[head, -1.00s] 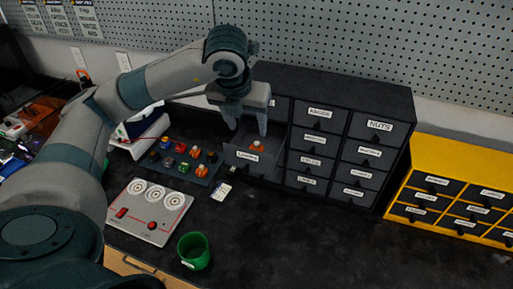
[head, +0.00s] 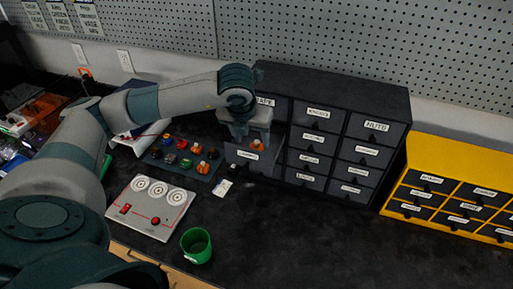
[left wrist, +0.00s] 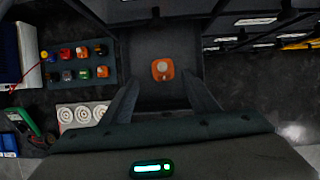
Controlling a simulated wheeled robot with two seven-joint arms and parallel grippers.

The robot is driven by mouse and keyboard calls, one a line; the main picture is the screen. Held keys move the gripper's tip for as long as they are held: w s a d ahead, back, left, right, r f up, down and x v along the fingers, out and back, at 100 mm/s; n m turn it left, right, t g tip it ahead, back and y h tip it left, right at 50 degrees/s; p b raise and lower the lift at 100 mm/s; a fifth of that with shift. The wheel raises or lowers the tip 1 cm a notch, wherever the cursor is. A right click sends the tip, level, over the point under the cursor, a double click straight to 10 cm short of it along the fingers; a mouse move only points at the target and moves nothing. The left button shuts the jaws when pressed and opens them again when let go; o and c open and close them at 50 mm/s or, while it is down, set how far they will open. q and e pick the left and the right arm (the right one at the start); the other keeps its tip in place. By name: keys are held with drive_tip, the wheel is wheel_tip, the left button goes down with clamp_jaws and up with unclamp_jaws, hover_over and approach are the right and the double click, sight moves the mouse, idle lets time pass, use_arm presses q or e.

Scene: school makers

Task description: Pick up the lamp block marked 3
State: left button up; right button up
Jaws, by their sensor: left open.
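An orange lamp block with a pale round top (left wrist: 162,69) sits inside an open drawer of the dark cabinet; it also shows in the head view (head: 256,145). A mark on it is too small to read. My left gripper (left wrist: 163,100) points down into the drawer, its two fingers apart on either side in front of the block, not closed on it. In the head view the left gripper (head: 248,138) hangs over the open drawer (head: 248,156) and hides part of it. My right gripper is not in view.
The dark drawer cabinet (head: 345,90) rises right behind the drawer. A tray (head: 190,170) of several coloured blocks lies to the left. A grey panel with three round dials (head: 150,207) and a green cup (head: 197,245) stand in front. A yellow cabinet (head: 455,165) is at right; the front-right counter is clear.

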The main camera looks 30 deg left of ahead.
sight(256, 144)
use_arm(q)
drive_tip(key=shift+w+f+p, duration=0.3)
drive_tip(key=shift+f+p, duration=0.15)
drive_tip(key=shift+p, duration=0.25)
drive_tip(key=p+x, duration=0.1)
drive_tip(key=x, duration=0.1)
drive_tip(key=shift+w+d+f+p, duration=0.1)
drive_tip(key=shift+w+f+p, duration=0.2)
drive_tip(key=shift+p, duration=0.1)
drive_tip(key=shift+w+f, duration=0.15)
drive_tip(key=shift+f, duration=0.35)
drive_tip(key=c, duration=1.1)
